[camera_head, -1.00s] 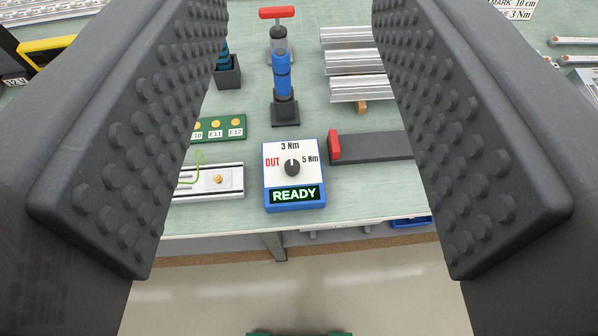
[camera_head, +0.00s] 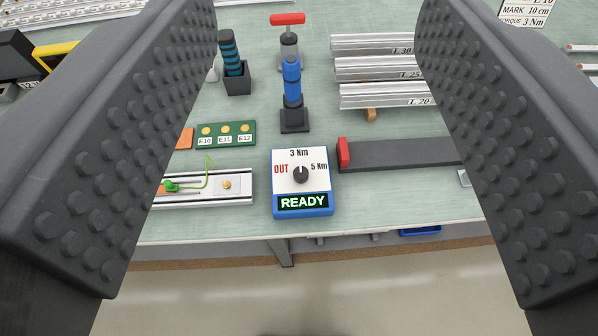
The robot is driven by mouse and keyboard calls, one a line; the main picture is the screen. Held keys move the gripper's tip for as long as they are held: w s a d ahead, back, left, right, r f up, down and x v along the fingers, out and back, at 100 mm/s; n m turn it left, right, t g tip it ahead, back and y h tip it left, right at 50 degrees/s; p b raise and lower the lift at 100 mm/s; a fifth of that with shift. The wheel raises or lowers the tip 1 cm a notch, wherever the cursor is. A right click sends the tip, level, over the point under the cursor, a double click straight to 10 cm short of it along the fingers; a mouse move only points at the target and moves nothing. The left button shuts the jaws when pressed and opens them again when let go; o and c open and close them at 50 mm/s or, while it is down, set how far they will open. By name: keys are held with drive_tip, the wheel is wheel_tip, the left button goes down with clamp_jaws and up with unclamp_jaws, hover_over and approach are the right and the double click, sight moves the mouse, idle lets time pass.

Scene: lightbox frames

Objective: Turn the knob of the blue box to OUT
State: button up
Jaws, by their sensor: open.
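The blue box (camera_head: 301,205) stands near the front edge of the table, its white top facing up. The top carries the labels OUT at left, 3 Nm at the back and 5 Nm at right. A black knob (camera_head: 300,175) sits in the middle, and its small light mark seems to point towards 3 Nm. A display on the front reads READY in green. My gripper (camera_head: 317,290) is wide open and empty. Its two studded black fingers stand to the left and right of the box in the picture, apart from it.
A metal rail fixture (camera_head: 240,190) with a green wire lies close left of the box. A dark bar with a red end (camera_head: 400,154) lies to the right. Behind stand a blue screwdriver (camera_head: 292,85) and a green board (camera_head: 226,140). Aluminium profiles (camera_head: 375,69) lie back right.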

drive_tip(key=w+f+m+g+p, duration=0.25)
drive_tip(key=w+f, duration=0.25)
drive_tip(key=w, duration=0.3)
drive_tip(key=m+g+p, duration=0.5)
drive_tip(key=g+p, duration=0.1)
drive_tip(key=g, duration=0.7)
hover_over(301, 172)
wheel_tip(301, 172, down, 30)
wheel_tip(301, 172, down, 13)
drive_tip(key=shift+f, duration=0.1)
drive_tip(key=c, duration=1)
